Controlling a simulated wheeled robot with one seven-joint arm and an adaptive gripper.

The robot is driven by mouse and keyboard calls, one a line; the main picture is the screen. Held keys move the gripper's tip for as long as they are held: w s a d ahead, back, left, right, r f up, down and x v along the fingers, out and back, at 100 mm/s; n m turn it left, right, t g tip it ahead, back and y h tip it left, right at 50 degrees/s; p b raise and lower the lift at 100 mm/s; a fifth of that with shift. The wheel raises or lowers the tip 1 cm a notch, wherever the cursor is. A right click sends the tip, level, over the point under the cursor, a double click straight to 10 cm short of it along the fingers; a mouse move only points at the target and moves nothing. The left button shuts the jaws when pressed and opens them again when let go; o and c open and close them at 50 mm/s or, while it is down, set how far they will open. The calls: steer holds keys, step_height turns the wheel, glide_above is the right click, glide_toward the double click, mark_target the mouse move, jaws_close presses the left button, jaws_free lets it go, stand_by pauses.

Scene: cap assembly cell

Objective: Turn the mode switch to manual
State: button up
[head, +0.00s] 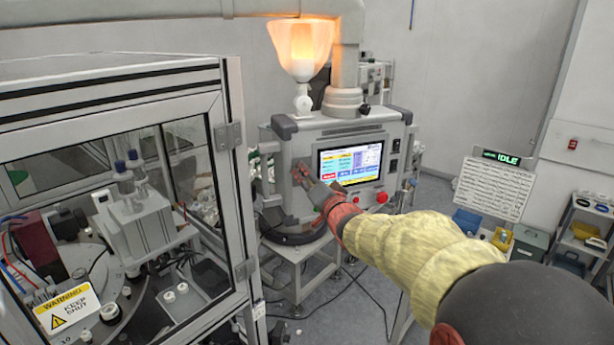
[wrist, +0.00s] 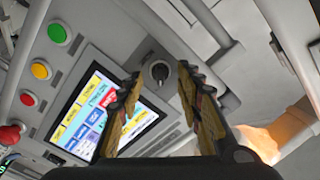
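The mode switch looks to be the black rotary knob (wrist: 160,72) on the grey control panel (wrist: 65,85), beside the lit screen (wrist: 110,115). Its marker direction and any labels are too small to read. In the wrist view my gripper (wrist: 158,78) is open, with one finger on each side of the knob in the picture; I cannot tell whether they touch it. In the head view my gripper (head: 300,172) is at the panel, just left of the screen (head: 350,160), and the knob is hidden behind it.
Green (wrist: 58,33), yellow (wrist: 41,69) and red (wrist: 29,99) buttons and a red mushroom button (wrist: 11,134) sit on the panel near the screen. A framed guard enclosure (head: 232,200) stands close on the left. A glowing lamp (head: 302,45) is above the panel. A board reads IDLE (head: 508,158).

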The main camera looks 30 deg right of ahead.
steer(key=shift+c, duration=1.2)
jaws_close()
